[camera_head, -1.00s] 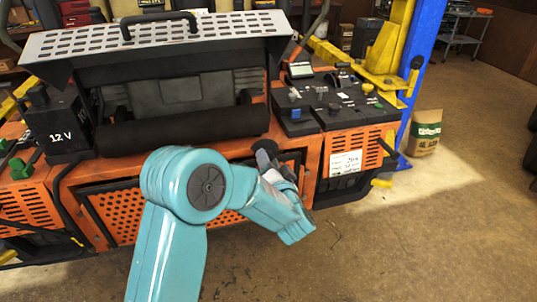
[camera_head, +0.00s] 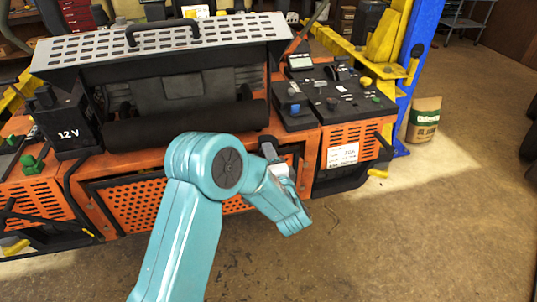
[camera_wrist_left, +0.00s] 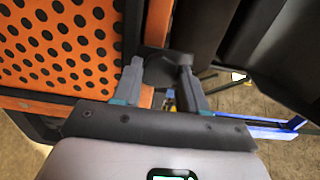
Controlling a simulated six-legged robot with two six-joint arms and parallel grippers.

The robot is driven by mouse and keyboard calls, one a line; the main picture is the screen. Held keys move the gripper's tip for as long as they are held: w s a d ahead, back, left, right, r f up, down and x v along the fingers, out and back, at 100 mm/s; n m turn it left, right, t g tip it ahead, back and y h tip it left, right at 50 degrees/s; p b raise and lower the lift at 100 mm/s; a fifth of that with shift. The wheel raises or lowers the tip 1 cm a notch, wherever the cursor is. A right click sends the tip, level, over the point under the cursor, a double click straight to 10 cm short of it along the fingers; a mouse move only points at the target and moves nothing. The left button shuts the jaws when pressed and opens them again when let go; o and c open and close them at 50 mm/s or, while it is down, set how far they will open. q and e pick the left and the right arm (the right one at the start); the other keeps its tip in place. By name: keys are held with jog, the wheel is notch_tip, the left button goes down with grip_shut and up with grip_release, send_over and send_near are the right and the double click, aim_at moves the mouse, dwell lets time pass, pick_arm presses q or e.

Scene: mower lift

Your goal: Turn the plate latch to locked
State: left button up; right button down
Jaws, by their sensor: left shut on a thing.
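The plate (camera_head: 135,205) is an orange perforated panel in a dark frame on the front of the orange machine; its holes also show in the left wrist view (camera_wrist_left: 62,45). My left gripper (camera_head: 269,152) is at the upper right corner of this panel, with my teal arm in front of part of it. In the left wrist view, the two grey fingers of my left gripper (camera_wrist_left: 160,72) are on either side of a dark block, the plate latch (camera_wrist_left: 160,66), and shut on it. The latch's full shape and angle are hidden. My right gripper is not in view.
A black 12 V battery (camera_head: 68,130) stands at the left. A control panel (camera_head: 335,92) with knobs is at the right, above an orange grille (camera_head: 355,148). A blue post (camera_head: 412,75) and a paper bag (camera_head: 425,120) stand farther right. The floor in front is clear.

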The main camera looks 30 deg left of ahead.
pick_arm(q)
jog(key=shift+f, duration=0.1)
dwell(0.4)
jog(key=o, duration=1.1)
jog(key=shift+c, duration=0.2)
jog(key=b+v, duration=0.3)
jog(key=v, duration=1.3)
jog(key=shift+s+b, duration=0.2)
jog(key=shift+b, duration=0.15)
jog(key=shift+d, duration=0.15)
